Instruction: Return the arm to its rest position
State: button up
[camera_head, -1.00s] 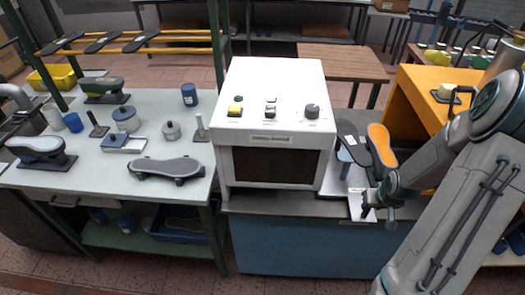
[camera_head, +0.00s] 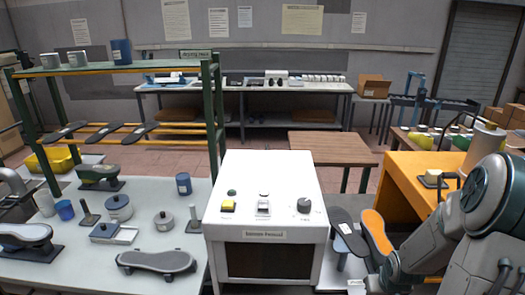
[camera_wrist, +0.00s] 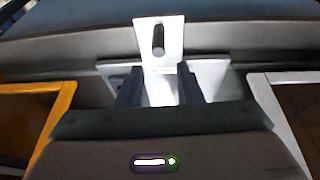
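My arm (camera_head: 460,235) reaches in from the right of the head view, bent, with its end low beside the white machine (camera_head: 265,195). My gripper shows in the wrist view (camera_wrist: 160,92) with two dark fingers apart. A pale bracket with a dark peg (camera_wrist: 158,40) lies beyond and between the fingers; I see nothing clamped. In the head view the gripper is at the bottom edge and mostly cut off. A dark sole shape (camera_head: 347,232) and an orange-topped one (camera_head: 377,231) stand just beyond it.
An orange cabinet (camera_head: 415,185) stands close behind my arm at the right. The left bench (camera_head: 75,262) carries shoe lasts, pots and a sole-shaped piece (camera_head: 156,262). A green rack (camera_head: 216,120) rises behind it. A brown table (camera_head: 332,148) stands behind the machine.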

jog(key=s+a+r+b, duration=0.5)
jog(key=s+a+r, duration=1)
jog(key=a+r, duration=0.2)
jog(key=shift+r+b, duration=0.3)
jog(key=shift+b, duration=0.05)
